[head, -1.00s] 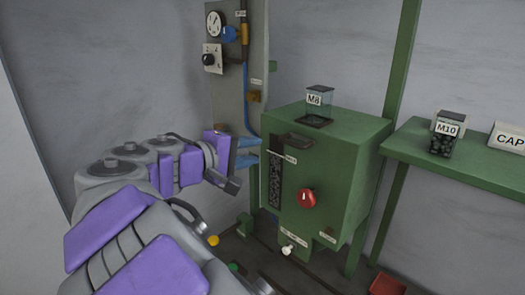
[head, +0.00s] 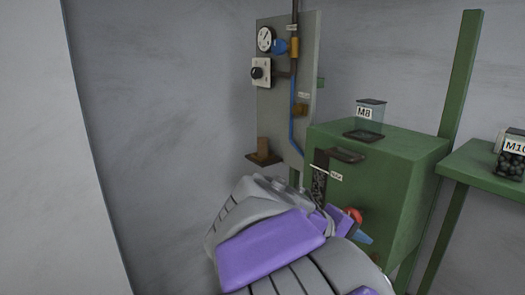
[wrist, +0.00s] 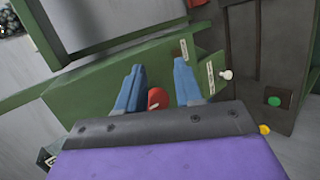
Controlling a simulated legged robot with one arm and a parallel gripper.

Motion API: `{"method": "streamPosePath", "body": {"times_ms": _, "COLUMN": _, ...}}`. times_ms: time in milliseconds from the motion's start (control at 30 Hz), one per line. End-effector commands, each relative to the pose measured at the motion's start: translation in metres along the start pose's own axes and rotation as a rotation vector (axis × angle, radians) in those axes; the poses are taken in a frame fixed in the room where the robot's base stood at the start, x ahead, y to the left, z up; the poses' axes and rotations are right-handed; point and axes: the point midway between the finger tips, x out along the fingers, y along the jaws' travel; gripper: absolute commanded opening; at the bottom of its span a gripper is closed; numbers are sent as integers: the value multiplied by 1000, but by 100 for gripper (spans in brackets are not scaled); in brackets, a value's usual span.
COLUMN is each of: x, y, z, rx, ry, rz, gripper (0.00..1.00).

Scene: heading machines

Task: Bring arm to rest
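My arm is folded in front of me, its purple and grey links low in the head view. My gripper (wrist: 158,88) shows in the wrist view as two blue fingers standing apart, with nothing held between their tips. In the head view only a bit of a blue finger (head: 362,238) shows, in front of the green machine (head: 395,200). The machine's red knob (head: 352,215) is partly hidden behind my arm. In the wrist view a red round part (wrist: 156,98) appears between the fingers, farther off; I cannot tell its distance.
A grey panel (head: 270,110) with a gauge, black knob and blue valve handle stands behind. A clear M8 bin (head: 371,110) sits on the machine. A green shelf (head: 480,170) with an M10 jar (head: 511,158) is at the right. A bare wall fills the left.

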Motion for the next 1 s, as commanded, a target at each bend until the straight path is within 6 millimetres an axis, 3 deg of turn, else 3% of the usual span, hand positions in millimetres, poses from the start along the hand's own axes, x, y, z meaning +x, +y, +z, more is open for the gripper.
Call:
{"method": "streamPosePath", "body": {"times_ms": 33, "x": 24, "y": -24, "z": 24, "rx": 20, "ry": -37, "rz": -70, "gripper": 35}}
{"method": "streamPosePath", "body": {"times_ms": 100, "x": 46, "y": -55, "z": 55, "rx": 46, "ry": -82, "rz": -178, "gripper": 35}}
{"method": "streamPosePath", "body": {"times_ms": 167, "x": 61, "y": -84, "z": 80, "rx": 71, "ry": -116, "rz": -270, "gripper": 35}}
{"method": "streamPosePath", "body": {"times_ms": 300, "x": 82, "y": -161, "z": 137, "rx": 135, "ry": -190, "rz": -496, "gripper": 35}}
{"method": "streamPosePath", "body": {"times_ms": 500, "x": 80, "y": -268, "z": 195, "rx": 232, "ry": -256, "rz": -794, "gripper": 35}}
{"method": "streamPosePath", "body": {"times_ms": 600, "x": 73, "y": -301, "z": 209, "rx": 268, "ry": -270, "rz": -891, "gripper": 35}}
{"method": "streamPosePath", "body": {"times_ms": 733, "x": 65, "y": -324, "z": 219, "rx": 288, "ry": -283, "rz": -960, "gripper": 35}}
{"method": "streamPosePath", "body": {"times_ms": 1000, "x": 62, "y": -326, "z": 220, "rx": 293, "ry": -284, "rz": -973, "gripper": 35}}
